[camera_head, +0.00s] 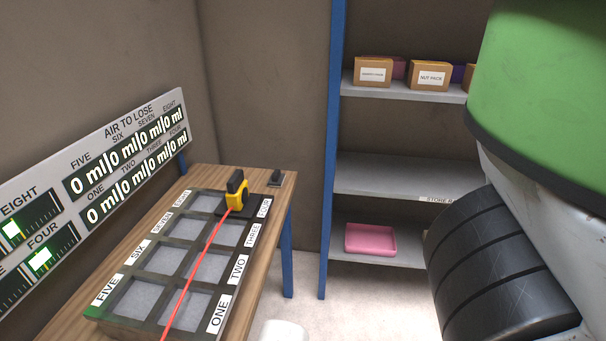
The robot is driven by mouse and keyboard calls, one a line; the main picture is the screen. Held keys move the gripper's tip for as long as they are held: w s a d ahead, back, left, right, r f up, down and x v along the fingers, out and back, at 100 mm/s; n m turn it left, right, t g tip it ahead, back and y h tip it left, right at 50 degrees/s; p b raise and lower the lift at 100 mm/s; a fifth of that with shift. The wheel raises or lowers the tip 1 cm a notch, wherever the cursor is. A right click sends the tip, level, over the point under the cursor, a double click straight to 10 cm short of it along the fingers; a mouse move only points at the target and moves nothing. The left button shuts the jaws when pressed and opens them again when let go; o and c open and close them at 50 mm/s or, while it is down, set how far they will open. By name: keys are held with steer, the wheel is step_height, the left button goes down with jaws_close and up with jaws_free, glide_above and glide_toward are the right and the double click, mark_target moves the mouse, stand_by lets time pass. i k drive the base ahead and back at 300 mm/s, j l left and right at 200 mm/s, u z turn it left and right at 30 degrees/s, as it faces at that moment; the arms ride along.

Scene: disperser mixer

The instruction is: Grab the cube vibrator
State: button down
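A yellow and black device (237,193), which looks like the cube vibrator, is upright at the far end of the labelled mould tray (187,247), beside the FOUR label. It is on or just above a dark plate there; the exact contact is hard to tell. A red cord (196,270) runs from it toward the near edge of the picture. The tray has several square, grey-filled compartments and lies on a wooden table (275,207). I see no gripper fingers in this view, and nothing is seen holding the device.
A small black object (276,178) sits at the table's far right corner. A display panel (100,195) stands along the table's left side. Shelves (385,175) with boxes (429,76) and a pink tray (370,239) stand at the back. A large green and white body with black ribs fills the right.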

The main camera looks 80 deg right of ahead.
mark_target(245, 203)
steer(key=z, duration=1.2)
